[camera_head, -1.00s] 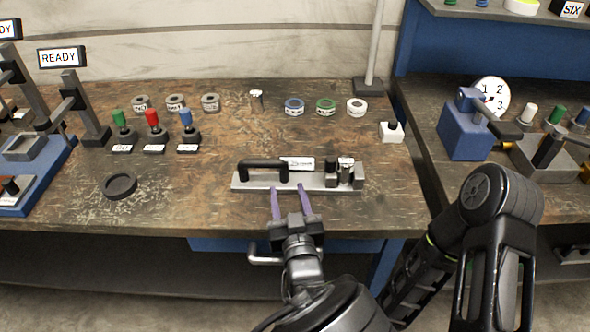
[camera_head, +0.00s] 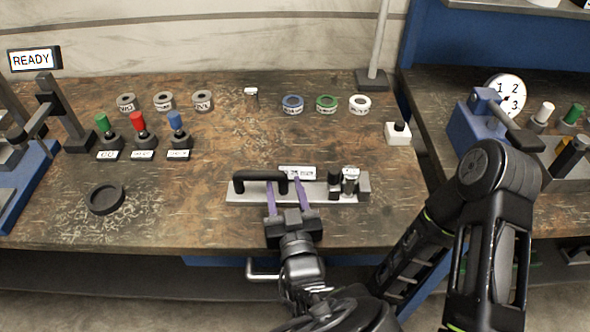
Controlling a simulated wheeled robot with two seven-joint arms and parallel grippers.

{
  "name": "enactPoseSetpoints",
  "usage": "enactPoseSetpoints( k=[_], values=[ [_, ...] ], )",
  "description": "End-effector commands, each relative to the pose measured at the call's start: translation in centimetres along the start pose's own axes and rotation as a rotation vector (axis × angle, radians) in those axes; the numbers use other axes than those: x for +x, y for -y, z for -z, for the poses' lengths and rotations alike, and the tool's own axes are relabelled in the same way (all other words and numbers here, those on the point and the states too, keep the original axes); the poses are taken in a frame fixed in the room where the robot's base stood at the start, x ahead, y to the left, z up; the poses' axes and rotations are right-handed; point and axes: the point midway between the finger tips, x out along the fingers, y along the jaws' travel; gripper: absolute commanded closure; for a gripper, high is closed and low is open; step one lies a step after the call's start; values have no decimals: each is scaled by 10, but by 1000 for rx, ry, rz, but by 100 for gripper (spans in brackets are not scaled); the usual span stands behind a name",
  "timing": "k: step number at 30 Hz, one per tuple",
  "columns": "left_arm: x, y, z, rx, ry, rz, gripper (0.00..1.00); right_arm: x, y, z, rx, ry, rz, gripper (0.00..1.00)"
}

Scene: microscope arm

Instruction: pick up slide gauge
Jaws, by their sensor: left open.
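The slide gauge (camera_head: 318,191) appears to be the long grey metal bar near the front of the wooden bench, with a black arched handle (camera_head: 262,176) at its left. Dark and silver upright parts stand on its right end. My left gripper (camera_head: 284,184) comes from the bottom of the picture. Its two purple fingers are apart, with the tips over the bar at the right half of the handle. I cannot tell whether they touch it. My right gripper is not in view.
A white label (camera_head: 297,172) is just behind the bar. A black ring (camera_head: 105,199) lies at the left. Green, red and blue-topped pegs (camera_head: 139,131) and several rolls (camera_head: 326,103) stand farther back. A white block (camera_head: 397,133) is at the right. The bench middle is clear.

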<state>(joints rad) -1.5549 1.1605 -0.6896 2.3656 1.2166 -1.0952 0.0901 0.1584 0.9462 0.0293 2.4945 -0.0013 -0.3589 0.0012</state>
Motion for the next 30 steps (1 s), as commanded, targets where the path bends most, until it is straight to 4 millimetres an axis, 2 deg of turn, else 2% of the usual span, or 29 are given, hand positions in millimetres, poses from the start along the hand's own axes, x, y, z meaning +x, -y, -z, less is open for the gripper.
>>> enactPoseSetpoints(
  k=[21, 30],
  values=[
    [-3, 1, 0, 0, 0, 1, 54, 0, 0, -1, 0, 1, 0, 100],
    [-3, 1, 0, 0, 0, 1, 77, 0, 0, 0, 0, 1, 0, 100]
  ],
)
